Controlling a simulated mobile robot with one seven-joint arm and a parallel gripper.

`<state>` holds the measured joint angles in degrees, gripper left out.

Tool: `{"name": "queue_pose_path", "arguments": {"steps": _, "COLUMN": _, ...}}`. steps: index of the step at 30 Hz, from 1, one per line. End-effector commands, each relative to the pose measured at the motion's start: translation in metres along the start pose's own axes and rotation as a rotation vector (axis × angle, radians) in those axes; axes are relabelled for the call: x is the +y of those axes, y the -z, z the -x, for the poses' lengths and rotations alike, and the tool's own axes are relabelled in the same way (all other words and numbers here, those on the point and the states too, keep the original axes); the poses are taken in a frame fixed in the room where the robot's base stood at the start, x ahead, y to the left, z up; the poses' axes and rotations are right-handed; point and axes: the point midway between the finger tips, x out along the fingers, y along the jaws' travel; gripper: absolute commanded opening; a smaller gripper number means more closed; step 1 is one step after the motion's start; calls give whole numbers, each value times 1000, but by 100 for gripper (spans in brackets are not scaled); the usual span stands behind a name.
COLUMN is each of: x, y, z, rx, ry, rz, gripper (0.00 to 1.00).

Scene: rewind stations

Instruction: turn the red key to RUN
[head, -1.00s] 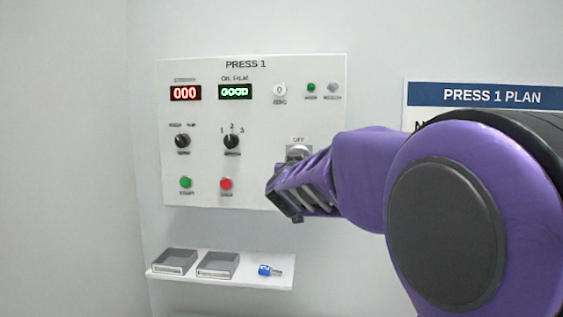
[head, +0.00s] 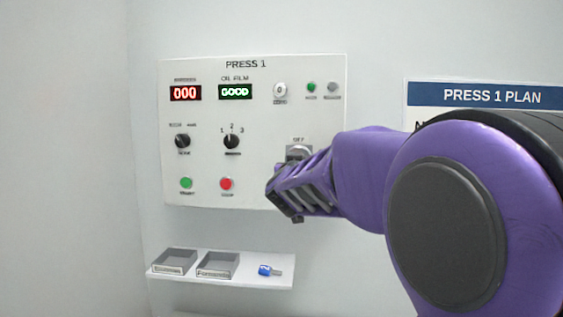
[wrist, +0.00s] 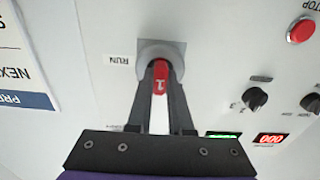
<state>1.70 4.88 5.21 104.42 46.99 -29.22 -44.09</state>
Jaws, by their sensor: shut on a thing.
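The red key (wrist: 161,74), marked with a 1, sits in the round grey lock (wrist: 160,52) in the wrist view. My gripper (wrist: 160,90) is shut on the key, with one dark finger on each side of it. A RUN label (wrist: 119,61) is left of the lock in this view, which looks upside down. In the head view my gripper (head: 284,190) is at the lower right of the panel and hides the key. The lock plate (head: 299,152) shows just above it, under the OFF label (head: 298,140). I cannot tell the key's exact angle.
The PRESS 1 panel (head: 207,62) also carries displays, black selector knobs, a green button (head: 186,183) and a red button (head: 226,183). Below it, a white shelf (head: 225,280) holds two grey trays and a blue key (head: 269,271). A plan sheet (head: 485,96) hangs at the right.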

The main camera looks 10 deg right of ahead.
Motion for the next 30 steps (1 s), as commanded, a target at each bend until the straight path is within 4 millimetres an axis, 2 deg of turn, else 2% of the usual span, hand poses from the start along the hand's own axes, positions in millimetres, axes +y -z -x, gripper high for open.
{"name": "queue_pose_path", "arguments": {"steps": 5, "x": 0, "y": -1, "z": 0, "rx": 1, "ry": -1, "rz": -31, "gripper": 0}}
{"name": "queue_pose_path", "arguments": {"steps": 21, "x": -2, "y": -1, "z": 0, "rx": 0, "ry": -12, "rz": -531, "gripper": 0}}
{"name": "queue_pose_path", "arguments": {"steps": 30, "x": -2, "y": 0, "z": 0, "rx": -2, "ry": -13, "rz": -579, "gripper": 0}}
